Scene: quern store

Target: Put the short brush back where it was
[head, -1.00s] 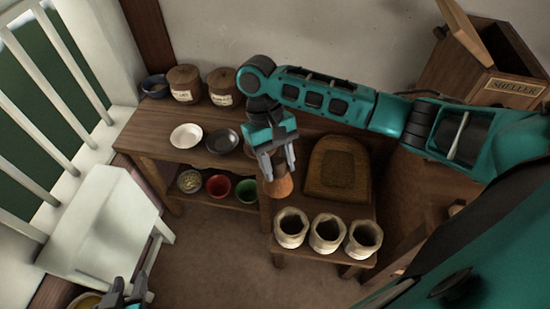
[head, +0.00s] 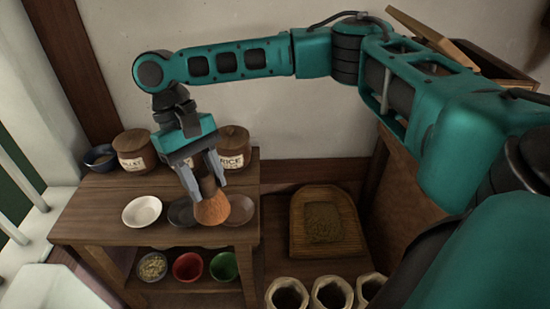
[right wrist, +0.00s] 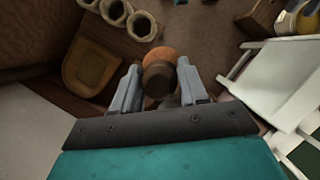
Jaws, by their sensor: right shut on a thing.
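My right gripper (head: 206,176) is shut on the short brush (head: 212,209), whose orange-brown bristles hang below the fingers. In the right wrist view the brush's dark round end and orange rim (right wrist: 158,72) show between the fingertips (right wrist: 158,85). In the head view the brush is in front of the dark plate (head: 182,212) and a reddish-brown dish (head: 240,209), partly covering them; its height over the wooden table (head: 100,215) is unclear. My left gripper is outside the head view; a small teal piece at the right wrist view's top edge looks like it (right wrist: 236,12).
A white bowl (head: 142,211), a millet jar (head: 135,151), a rice jar (head: 234,146) and a dark blue bowl (head: 100,158) stand on the table. Red (head: 187,266) and green (head: 223,266) bowls sit on the lower shelf. A wooden board (head: 306,240) and stone-coloured pots (head: 331,293) are to the right.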

